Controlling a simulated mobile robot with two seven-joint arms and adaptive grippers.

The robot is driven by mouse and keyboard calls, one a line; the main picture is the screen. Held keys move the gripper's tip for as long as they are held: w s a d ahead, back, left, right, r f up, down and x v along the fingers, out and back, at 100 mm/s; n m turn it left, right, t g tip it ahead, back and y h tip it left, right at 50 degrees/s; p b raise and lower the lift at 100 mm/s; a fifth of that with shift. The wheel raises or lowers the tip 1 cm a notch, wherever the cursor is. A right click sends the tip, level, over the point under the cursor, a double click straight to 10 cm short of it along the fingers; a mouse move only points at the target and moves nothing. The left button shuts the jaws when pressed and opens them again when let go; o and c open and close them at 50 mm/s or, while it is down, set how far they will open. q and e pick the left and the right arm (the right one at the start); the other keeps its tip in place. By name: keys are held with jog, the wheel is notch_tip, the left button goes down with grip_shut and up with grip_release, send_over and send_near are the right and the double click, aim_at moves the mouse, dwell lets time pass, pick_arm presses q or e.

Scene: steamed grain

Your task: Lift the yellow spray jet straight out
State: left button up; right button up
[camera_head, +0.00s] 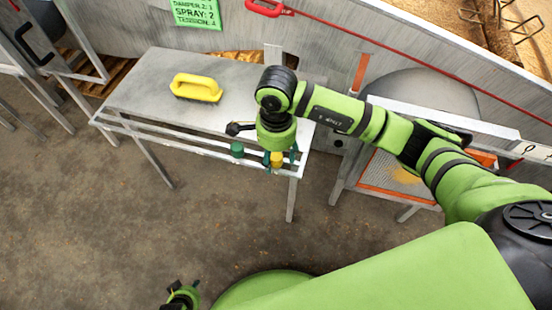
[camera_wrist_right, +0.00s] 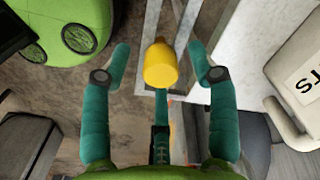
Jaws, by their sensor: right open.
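The yellow spray jet (camera_head: 277,159) sits at the front rail of the metal table, near its right end. In the right wrist view the jet (camera_wrist_right: 160,66) stands between the two teal fingers with a gap on each side. My right gripper (camera_head: 279,160) is open around it, pointing down, and it holds nothing; it also shows in the right wrist view (camera_wrist_right: 160,50). The lower part of the jet is hidden from the head view. My left gripper (camera_head: 183,294) is at the bottom edge, only partly in view, far from the jet.
A green jet-like piece (camera_head: 237,149) is on the same rail, just left of my right gripper. A yellow-handled brush (camera_head: 196,87) lies on the metal table (camera_head: 140,85). The floor in front is clear.

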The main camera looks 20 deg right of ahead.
aim_at(281, 156)
jog(key=shift+f, duration=0.4)
jog(key=c, duration=1.2)
jog(key=shift+r, duration=0.1)
jog(key=shift+w+r, duration=0.1)
jog(key=shift+r, duration=0.5)
jog(key=r, duration=0.1)
jog(key=d+r, duration=0.1)
jog(key=r, duration=0.1)
jog(key=shift+r, duration=0.2)
jog(key=s+d+r, duration=0.4)
jog(key=d+r, duration=0.2)
jog(key=d, duration=0.4)
jog(key=shift+r, duration=0.2)
jog(key=shift+s+a, duration=0.1)
